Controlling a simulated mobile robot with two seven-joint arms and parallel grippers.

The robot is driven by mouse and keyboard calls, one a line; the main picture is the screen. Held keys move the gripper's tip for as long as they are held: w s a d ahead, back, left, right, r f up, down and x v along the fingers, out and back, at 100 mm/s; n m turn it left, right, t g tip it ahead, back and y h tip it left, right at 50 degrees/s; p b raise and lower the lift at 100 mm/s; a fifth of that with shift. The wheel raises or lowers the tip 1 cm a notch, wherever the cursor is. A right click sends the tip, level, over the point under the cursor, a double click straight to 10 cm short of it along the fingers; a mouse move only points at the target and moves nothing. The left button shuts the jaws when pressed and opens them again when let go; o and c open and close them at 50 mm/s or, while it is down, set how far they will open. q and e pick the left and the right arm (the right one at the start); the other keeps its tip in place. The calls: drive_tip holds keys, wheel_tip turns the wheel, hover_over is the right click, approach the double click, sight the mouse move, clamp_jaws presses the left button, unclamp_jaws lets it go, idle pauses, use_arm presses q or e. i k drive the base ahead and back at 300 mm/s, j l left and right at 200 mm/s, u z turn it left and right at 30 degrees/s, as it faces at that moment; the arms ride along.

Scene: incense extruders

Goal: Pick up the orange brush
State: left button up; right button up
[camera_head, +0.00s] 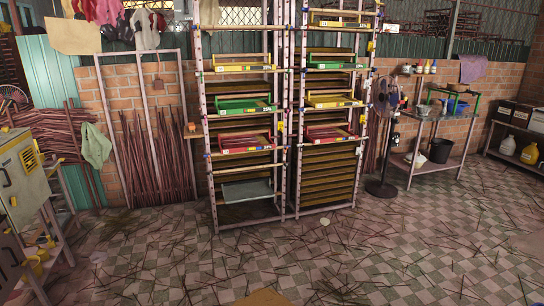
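I cannot make out an orange brush clearly in the head view. A small orange-brown item (191,127) sits at the left side of the racks, too small to identify. A flat tan-orange piece (263,297) shows at the bottom edge, partly cut off, and I cannot tell what it is. Neither of my grippers is in view.
Two tall racks (213,170) with coloured trays stand against the brick wall. A fan (385,95) and a metal table (440,168) with a black bucket (441,150) are at right. A cabinet (20,180) is at left. The tiled floor (330,255) is mostly open, with scattered sticks.

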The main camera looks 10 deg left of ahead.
sight(192, 126)
drive_tip(key=i+u, duration=0.3)
drive_tip(key=i, duration=0.35)
drive_tip(key=i+l+u, duration=0.1)
drive_tip(key=i+u, duration=0.25)
drive_tip(key=i, duration=0.3)
drive_tip(key=i+j+u, duration=0.1)
drive_tip(key=i+u, duration=0.35)
drive_tip(key=i+l+u, duration=0.2)
drive_tip(key=i+u, duration=0.25)
drive_tip(key=i, duration=0.25)
drive_tip(key=i+u, duration=0.25)
drive_tip(key=i, duration=1.1)
drive_tip(key=i+z, duration=0.45)
drive_tip(key=i+j+z, duration=0.25)
drive_tip(key=i+z, duration=0.25)
drive_tip(key=i+j+z, duration=0.3)
drive_tip(key=z, duration=0.15)
drive_tip(key=i+j+z, duration=0.45)
drive_tip(key=k+j, duration=0.05)
drive_tip(key=k, duration=0.05)
